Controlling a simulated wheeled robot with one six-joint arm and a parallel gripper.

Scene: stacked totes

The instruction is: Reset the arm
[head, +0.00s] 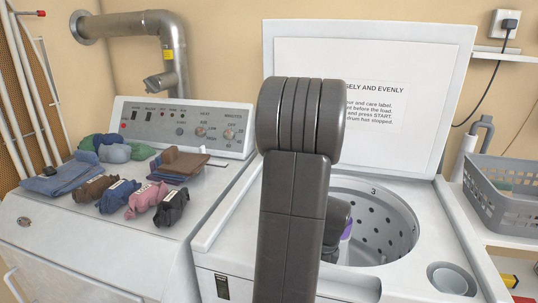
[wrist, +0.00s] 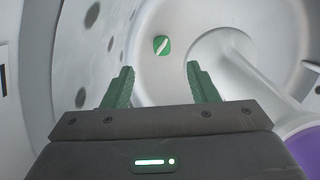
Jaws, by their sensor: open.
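My gripper (wrist: 159,82) shows in the wrist view with its two green fingers apart and nothing between them. It points down into the washer drum (wrist: 75,60), a pale tub with dark holes. In the head view my arm stands in front of the open top-load washer and hides part of the drum (head: 385,215). The gripper's fingers are hidden there behind the arm. A small green square mark with a white stroke (wrist: 161,45) shows on the drum floor beyond the fingertips. A purple part (wrist: 300,150) shows at the lower right of the wrist view.
The washer lid (head: 420,60) stands open behind the drum. A dryer top (head: 60,215) at left carries rolled and folded clothes (head: 145,200). A grey basket (head: 505,195) sits on a shelf at right. The drum rim surrounds my gripper.

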